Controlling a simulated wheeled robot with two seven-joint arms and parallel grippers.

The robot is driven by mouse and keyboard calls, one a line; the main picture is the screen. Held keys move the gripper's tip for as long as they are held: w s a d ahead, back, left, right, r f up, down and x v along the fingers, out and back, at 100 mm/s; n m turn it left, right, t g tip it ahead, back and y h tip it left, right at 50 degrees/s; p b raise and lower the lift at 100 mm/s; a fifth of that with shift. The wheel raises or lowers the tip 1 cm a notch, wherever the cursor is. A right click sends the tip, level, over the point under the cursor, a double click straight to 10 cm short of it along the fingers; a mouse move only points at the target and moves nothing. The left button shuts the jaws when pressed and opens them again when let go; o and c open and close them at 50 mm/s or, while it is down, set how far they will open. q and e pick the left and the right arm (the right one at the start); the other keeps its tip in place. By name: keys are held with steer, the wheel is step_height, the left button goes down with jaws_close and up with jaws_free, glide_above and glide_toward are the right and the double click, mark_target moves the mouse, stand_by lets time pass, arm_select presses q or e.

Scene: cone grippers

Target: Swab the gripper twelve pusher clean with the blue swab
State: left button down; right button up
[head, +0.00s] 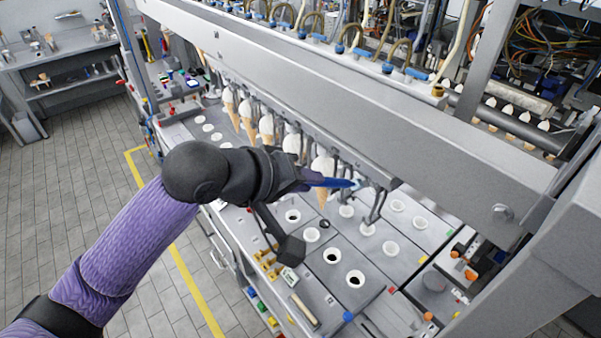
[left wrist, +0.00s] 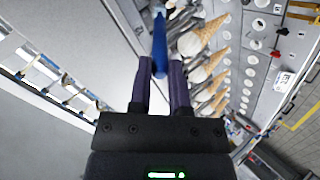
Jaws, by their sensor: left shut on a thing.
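My left gripper (head: 312,180) is shut on the blue swab (head: 336,183). In the left wrist view the swab (left wrist: 159,45) sits between the two dark fingertips (left wrist: 160,68) and points away from the gripper. In the head view its far end is close to the row of hanging grippers (head: 372,200) under the grey beam. I cannot tell whether the swab touches a pusher, nor which gripper is number twelve. Several of the hanging grippers hold ice cream cones (head: 322,172). My right gripper is not in view.
A long grey beam (head: 380,100) runs above the hanging grippers. Below is a metal deck with white-rimmed holes (head: 355,279).

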arm_select(q)
steer(key=s+a, duration=0.3)
steer(key=a, duration=0.2)
steer(key=shift+s, duration=0.25)
steer(key=shift+d, duration=0.1)
steer(key=shift+s+a, duration=0.45)
steer(key=shift+a, duration=0.2)
steer(key=shift+s+a, duration=0.45)
steer(key=shift+a, duration=0.15)
steer(key=shift+w+d, duration=0.1)
steer(key=w+d, duration=0.4)
steer(key=d, duration=0.2)
steer(key=shift+w+f, duration=0.15)
steer(key=shift+f, duration=0.05)
steer(key=shift+w+d, duration=0.45)
steer(key=shift+d, duration=0.05)
stand_by(0.7)
